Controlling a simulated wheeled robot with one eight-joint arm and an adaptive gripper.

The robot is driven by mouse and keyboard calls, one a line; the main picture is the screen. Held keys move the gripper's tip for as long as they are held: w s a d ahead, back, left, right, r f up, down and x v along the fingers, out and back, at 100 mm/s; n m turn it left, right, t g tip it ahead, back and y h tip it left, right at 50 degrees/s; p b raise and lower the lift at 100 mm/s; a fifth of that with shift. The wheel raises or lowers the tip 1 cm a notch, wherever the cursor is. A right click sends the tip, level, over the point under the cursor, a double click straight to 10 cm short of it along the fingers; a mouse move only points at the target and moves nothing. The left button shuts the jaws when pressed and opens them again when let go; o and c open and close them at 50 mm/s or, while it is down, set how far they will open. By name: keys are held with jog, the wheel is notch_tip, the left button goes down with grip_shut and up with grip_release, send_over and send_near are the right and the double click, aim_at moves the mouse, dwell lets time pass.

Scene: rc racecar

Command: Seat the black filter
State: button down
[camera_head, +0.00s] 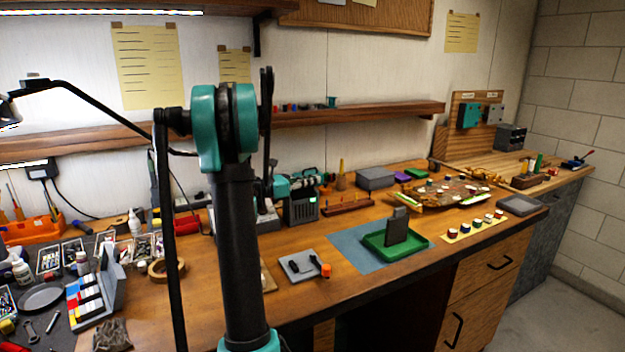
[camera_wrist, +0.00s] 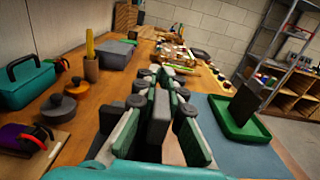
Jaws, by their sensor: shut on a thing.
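In the wrist view, the teal and dark fingers of my gripper (camera_wrist: 155,95) are closed around a dark grey block (camera_wrist: 158,122), seen from behind between them. It may be the black filter; I cannot make out its shape. In the head view, my gripper (camera_head: 277,187) is mostly behind my arm, above the bench near the teal toolbox. A dark upright slab (camera_head: 397,226) stands in a green tray (camera_head: 422,241) on a blue mat. The slab also shows at the right of the wrist view (camera_wrist: 243,104), apart from my fingers. I cannot tell whether the slab is a filter.
The racecar (camera_head: 440,193) lies further right. The blue mat (camera_head: 350,250) is partly bare.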

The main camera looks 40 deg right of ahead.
jog(key=shift+f, duration=1.05)
jog(key=c, duration=1.5)
grip_release()
jog(key=shift+c, duration=0.2)
notch_tip(320, 180, up, 10)
